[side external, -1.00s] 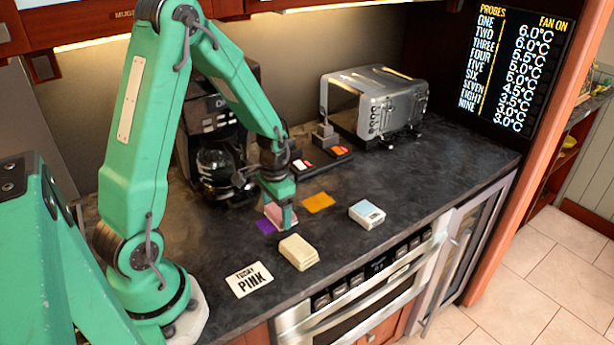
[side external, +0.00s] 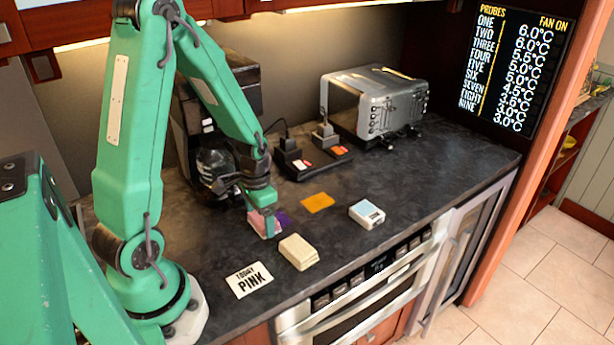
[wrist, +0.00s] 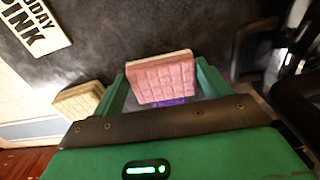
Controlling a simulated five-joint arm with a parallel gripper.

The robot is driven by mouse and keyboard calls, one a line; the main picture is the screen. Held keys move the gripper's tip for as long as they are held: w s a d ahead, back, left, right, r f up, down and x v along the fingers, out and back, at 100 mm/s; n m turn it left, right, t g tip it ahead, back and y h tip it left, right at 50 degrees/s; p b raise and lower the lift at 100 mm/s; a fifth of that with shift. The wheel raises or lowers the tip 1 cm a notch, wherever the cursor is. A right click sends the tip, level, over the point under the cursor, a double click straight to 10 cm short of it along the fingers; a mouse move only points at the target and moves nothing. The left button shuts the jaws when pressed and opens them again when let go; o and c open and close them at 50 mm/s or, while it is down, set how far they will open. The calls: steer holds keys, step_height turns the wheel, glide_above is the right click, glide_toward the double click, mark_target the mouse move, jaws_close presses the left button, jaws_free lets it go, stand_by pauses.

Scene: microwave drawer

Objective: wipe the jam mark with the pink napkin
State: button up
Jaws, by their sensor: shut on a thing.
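My gripper (side external: 264,213) is shut on the pink napkin (side external: 268,228), a folded quilted block, and holds it low at the counter. In the wrist view the pink napkin (wrist: 162,78) sits between my two green fingers. A purple mark (side external: 284,217), which looks like the jam mark, shows just right of the napkin in the side view. In the wrist view a strip of the purple mark (wrist: 170,101) shows along the napkin's near edge. The napkin and gripper hide part of it. Whether the napkin touches the counter is hard to tell.
An orange mark (side external: 318,203) lies farther right. A cream napkin (side external: 298,252) and a blue-and-white block (side external: 367,214) lie nearby. A "TODAY PINK" card (side external: 250,280) lies at the front left. A coffee maker (side external: 215,140), a black tray (side external: 315,161) and a toaster (side external: 375,102) stand behind.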

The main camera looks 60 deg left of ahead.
steer(key=shift+s, duration=0.8)
steer(key=shift+w+r, duration=0.1)
steer(key=shift+r, duration=4.1)
steer(key=shift+f, duration=0.25)
steer(key=shift+f, duration=0.1)
